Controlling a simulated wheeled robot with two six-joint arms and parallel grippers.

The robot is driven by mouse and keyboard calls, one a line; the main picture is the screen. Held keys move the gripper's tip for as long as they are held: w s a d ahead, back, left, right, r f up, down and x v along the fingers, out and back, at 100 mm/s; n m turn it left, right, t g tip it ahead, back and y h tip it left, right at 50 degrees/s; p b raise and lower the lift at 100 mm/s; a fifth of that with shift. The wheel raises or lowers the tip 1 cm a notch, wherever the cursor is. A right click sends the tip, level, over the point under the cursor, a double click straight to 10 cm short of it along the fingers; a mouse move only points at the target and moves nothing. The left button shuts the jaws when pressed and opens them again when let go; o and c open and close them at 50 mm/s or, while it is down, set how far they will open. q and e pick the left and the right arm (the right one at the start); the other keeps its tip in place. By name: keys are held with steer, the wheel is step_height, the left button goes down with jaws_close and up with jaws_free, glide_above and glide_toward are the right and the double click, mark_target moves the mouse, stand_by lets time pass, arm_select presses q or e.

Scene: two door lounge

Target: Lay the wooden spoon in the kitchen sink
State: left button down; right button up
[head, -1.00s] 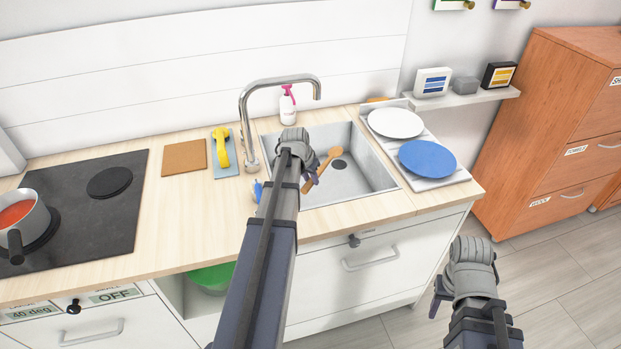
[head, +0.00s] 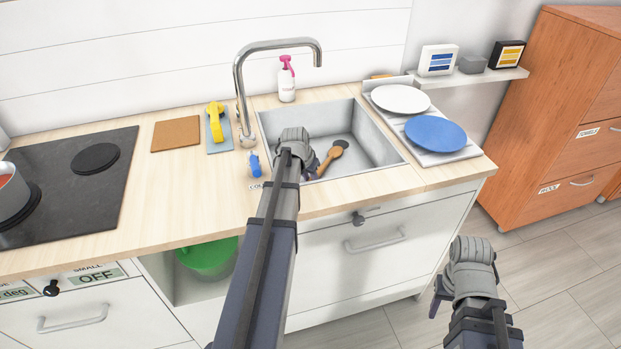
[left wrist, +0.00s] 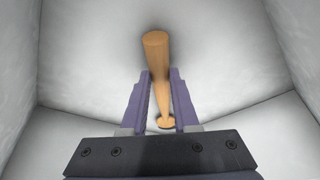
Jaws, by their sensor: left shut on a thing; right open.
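The wooden spoon (head: 331,156) is in the head view, inside the outline of the grey kitchen sink (head: 376,136), just in front of the drain. My left gripper (head: 311,164) reaches over the sink's front edge and is shut on the spoon. In the left wrist view the spoon (left wrist: 158,62) stands between the two fingers (left wrist: 165,100), one end towards the camera. My arm hides part of the spoon in the head view, and I cannot tell whether it touches the sink floor. My right gripper (head: 440,300) is open and empty, in front of the counter.
The tap (head: 240,85) arches behind the sink's left side. A soap bottle (head: 287,82) stands behind the sink. A white plate (head: 400,99) and a blue plate (head: 436,133) sit on the right. The hob (head: 70,180) with a pot (head: 12,195) is at left.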

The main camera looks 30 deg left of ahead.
arm_select(q)
steer(key=c, duration=0.6)
jaws_free()
steer(key=shift+r, duration=0.15)
step_height(320, 180, up, 10)
steer(key=p, duration=1)
